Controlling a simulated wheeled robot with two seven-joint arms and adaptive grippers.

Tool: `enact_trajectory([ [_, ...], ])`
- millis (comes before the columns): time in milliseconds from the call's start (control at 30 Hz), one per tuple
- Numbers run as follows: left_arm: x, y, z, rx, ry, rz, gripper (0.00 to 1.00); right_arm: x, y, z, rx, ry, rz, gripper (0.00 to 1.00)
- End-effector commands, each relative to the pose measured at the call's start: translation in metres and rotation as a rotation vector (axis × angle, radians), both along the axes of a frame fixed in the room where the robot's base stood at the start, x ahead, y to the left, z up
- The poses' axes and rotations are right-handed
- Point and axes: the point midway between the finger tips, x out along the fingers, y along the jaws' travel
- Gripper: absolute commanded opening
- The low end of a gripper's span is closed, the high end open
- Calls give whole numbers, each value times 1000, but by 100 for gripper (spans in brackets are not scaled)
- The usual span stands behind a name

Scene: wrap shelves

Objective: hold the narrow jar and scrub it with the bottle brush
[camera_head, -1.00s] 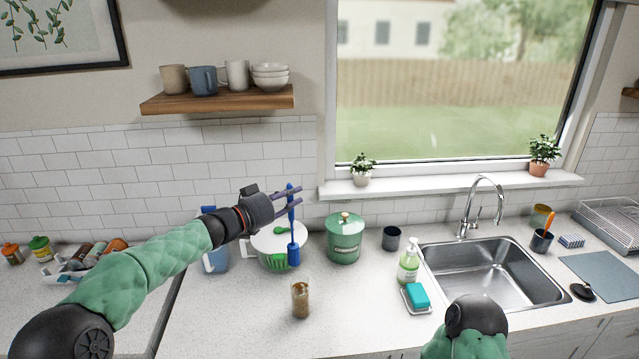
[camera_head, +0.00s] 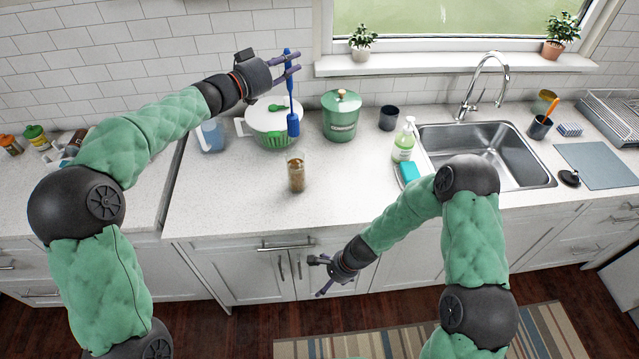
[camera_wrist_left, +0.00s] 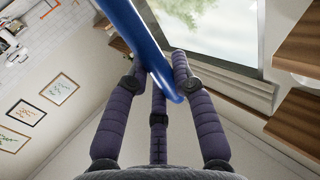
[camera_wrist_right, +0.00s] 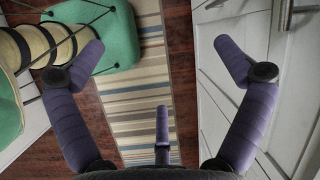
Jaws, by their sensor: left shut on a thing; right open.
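The narrow jar (camera_head: 296,172) is clear glass with brown contents low inside. It stands upright on the counter, left of the sink. My left gripper (camera_head: 289,66) is shut on the handle of the blue bottle brush (camera_head: 293,124), which hangs upright, head down, in front of the white pot, above the counter. In the left wrist view the blue handle (camera_wrist_left: 150,50) runs between the purple fingers. My right gripper (camera_head: 322,277) is open and empty, below counter height in front of the cabinets. The right wrist view shows its spread fingers (camera_wrist_right: 160,75) over the floor.
The counter around the jar is clear.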

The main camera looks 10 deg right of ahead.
Motion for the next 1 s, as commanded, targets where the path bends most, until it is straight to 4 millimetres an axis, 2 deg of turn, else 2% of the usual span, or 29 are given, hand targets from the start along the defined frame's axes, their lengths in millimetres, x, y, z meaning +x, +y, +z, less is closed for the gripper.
enact_trajectory([
  [33, 0, 0, 0, 0, 0, 0, 0, 16, 9, 11, 36, 6, -72, 100],
  [167, 0, 0, 0, 0, 0, 0, 0, 55, 34, 42, 161, 39, -268, 100],
  [300, 0, 0, 0, 0, 0, 0, 0, 98, 57, 81, 325, 69, -461, 100],
  [433, 0, 0, 0, 0, 0, 0, 0, 137, 63, 114, 487, 88, -624, 100],
  [567, 0, 0, 0, 0, 0, 0, 0, 175, 50, 137, 635, 87, -772, 100],
  [700, 0, 0, 0, 0, 0, 0, 0, 208, 28, 156, 762, 65, -895, 100],
  [867, 0, 0, 0, 0, 0, 0, 0, 231, 8, 168, 847, 39, -979, 100],
  [1000, 0, 0, 0, 0, 0, 0, 0, 239, 3, 171, 875, 28, -1005, 100],
])
